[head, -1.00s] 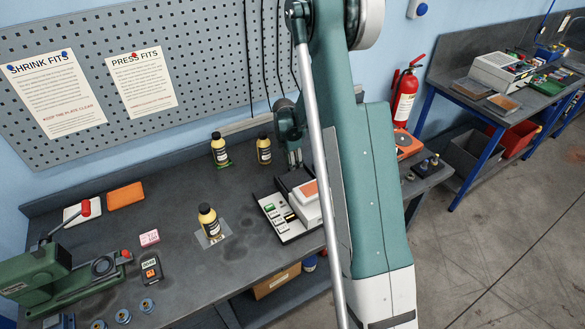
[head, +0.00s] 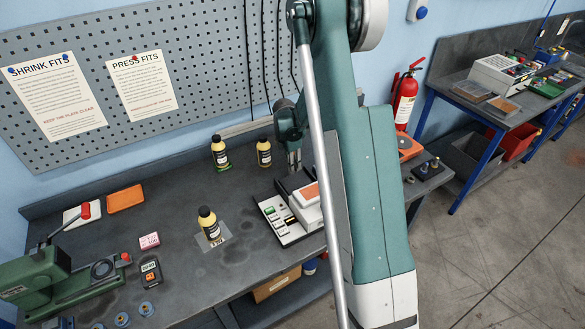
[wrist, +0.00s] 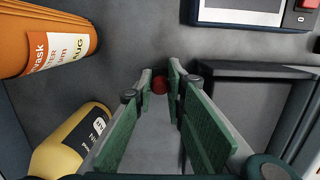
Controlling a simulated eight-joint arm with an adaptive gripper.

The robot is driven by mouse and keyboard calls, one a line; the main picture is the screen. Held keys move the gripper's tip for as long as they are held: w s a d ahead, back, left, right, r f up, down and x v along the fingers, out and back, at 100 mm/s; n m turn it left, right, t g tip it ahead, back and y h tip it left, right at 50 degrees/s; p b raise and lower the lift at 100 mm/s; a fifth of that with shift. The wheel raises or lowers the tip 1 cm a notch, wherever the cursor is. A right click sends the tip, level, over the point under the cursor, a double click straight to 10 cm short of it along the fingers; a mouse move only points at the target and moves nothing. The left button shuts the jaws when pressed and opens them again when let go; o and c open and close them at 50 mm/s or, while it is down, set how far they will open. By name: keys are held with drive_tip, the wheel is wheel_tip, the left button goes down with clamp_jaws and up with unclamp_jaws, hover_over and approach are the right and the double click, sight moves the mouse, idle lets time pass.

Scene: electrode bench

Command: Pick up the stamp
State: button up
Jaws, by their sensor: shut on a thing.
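My gripper (head: 294,168) reaches down at the back of the bench, just right of two yellow bottles. In the wrist view my gripper (wrist: 162,80) has its green-padded fingers closed in on a small round red knob (wrist: 159,87) at the tips. This knob is likely the top of the stamp; the rest of it is hidden or too small to tell. In the head view the stamp cannot be made out at the fingertips, and I cannot tell whether it is off the bench.
A yellow bottle (wrist: 72,140) and an orange container (wrist: 40,40) stand close on the left in the wrist view. A dark tray (wrist: 245,70) lies to the right. A white device (head: 305,212) stands in front of my gripper. The bench middle has clear room.

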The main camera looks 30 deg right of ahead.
drive_tip(key=shift+r, duration=4.45)
